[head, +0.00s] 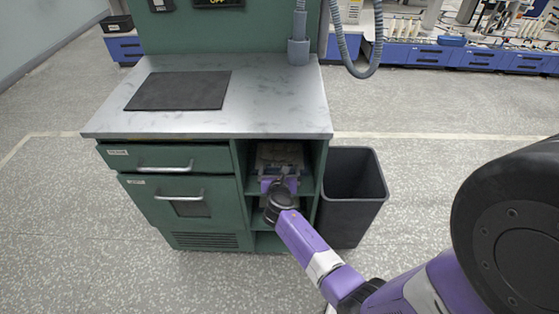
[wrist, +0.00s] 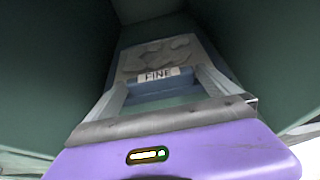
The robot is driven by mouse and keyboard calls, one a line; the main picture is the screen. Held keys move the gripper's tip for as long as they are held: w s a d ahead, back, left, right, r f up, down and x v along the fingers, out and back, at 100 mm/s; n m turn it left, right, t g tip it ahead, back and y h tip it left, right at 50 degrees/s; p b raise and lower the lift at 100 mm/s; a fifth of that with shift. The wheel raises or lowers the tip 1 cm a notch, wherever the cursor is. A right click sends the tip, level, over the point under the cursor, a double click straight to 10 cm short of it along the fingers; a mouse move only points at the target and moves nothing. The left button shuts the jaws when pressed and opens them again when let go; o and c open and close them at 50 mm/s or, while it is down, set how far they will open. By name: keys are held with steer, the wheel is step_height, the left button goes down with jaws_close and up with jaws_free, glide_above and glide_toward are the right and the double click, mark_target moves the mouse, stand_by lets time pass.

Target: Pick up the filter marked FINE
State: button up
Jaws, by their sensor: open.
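The filter marked FINE (wrist: 160,52) is a flat grey piece with a mottled top and a pale label reading FINE on its near edge. It is inside an open cubby in the right part of the green cabinet; in the head view it shows as a grey shape (head: 279,153) on the upper shelf. My gripper (wrist: 158,90) reaches into this cubby, its fingers open and spread to the left and right of the label. It also shows in the head view (head: 279,178). Whether the fingers touch the filter cannot be told. My wrist hides the lower front of the cubby.
Green cubby walls stand close on both sides of my gripper. The grey worktop (head: 270,95) with a dark mat (head: 180,90) lies above. A dark bin (head: 352,200) stands right of the cabinet, close to my arm. A hose (head: 350,45) hangs above. Floor in front is clear.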

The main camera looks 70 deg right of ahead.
steer(key=shift+d, duration=0.1)
steer(key=c, duration=1.3)
